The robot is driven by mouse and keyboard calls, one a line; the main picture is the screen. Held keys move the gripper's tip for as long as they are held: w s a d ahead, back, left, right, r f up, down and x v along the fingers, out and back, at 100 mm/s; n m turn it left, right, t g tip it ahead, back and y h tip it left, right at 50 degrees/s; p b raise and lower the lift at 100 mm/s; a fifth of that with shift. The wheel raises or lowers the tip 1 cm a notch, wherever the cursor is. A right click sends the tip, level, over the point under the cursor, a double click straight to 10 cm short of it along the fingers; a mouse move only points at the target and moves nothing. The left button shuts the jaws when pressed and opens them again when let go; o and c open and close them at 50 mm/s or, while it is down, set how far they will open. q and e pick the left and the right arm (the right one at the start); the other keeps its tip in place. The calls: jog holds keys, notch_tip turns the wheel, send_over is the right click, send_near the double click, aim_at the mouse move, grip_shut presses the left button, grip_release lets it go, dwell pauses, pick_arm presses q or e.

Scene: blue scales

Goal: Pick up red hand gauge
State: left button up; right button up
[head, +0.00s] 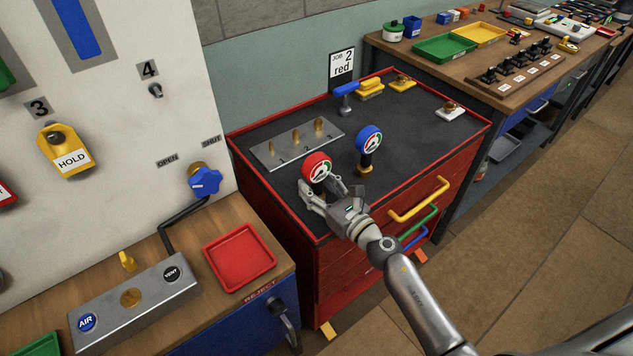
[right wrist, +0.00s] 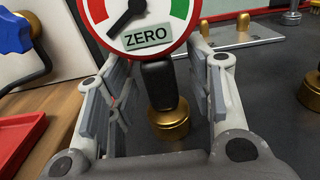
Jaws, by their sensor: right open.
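The red hand gauge (head: 317,168) stands upright on the dark top of the red tool cabinet (head: 236,143), near its front left corner. In the right wrist view its red-rimmed dial (right wrist: 139,18) reads ZERO, above a black grip (right wrist: 160,84) and a brass base (right wrist: 170,122). My right gripper (head: 321,190) is open, with one finger on each side of the black grip. I see gaps between the fingers and the grip in the right wrist view. My left gripper is not in view.
A blue hand gauge (head: 369,140) stands just right of the red one. Behind is a metal plate with brass pegs (head: 270,153). A red tray (head: 239,257) sits on the wooden bench at lower left. A blue valve knob (head: 205,181) is on the white panel.

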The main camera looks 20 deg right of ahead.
grip_shut()
jog(key=shift+w, duration=0.1)
dwell(0.3)
jog(key=shift+r, duration=0.1)
